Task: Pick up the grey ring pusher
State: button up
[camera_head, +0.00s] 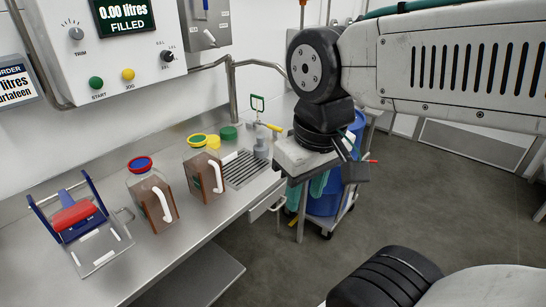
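A small grey upright piece (261,144) stands at the far end of the steel bench, near the slotted drain plate. It may be the grey ring pusher, but it is too small to be sure. A green-framed tool (257,104) and a yellow handle (271,127) show just above it. My gripper (350,158) is to the right of these, beyond the bench's front edge in the picture and apart from the grey piece. Its dark fingers show against the blue drum, but their gap is unclear. I see nothing clearly held.
A blue-and-red press frame (75,212) is at left. A blue drum (323,201) stands on a trolley. The floor at right is clear.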

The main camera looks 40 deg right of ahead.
aim_at(261, 150)
jog(key=k, duration=0.1)
jog(key=z, duration=1.7)
jog(key=i, duration=2.2)
jog(key=u, duration=2.25)
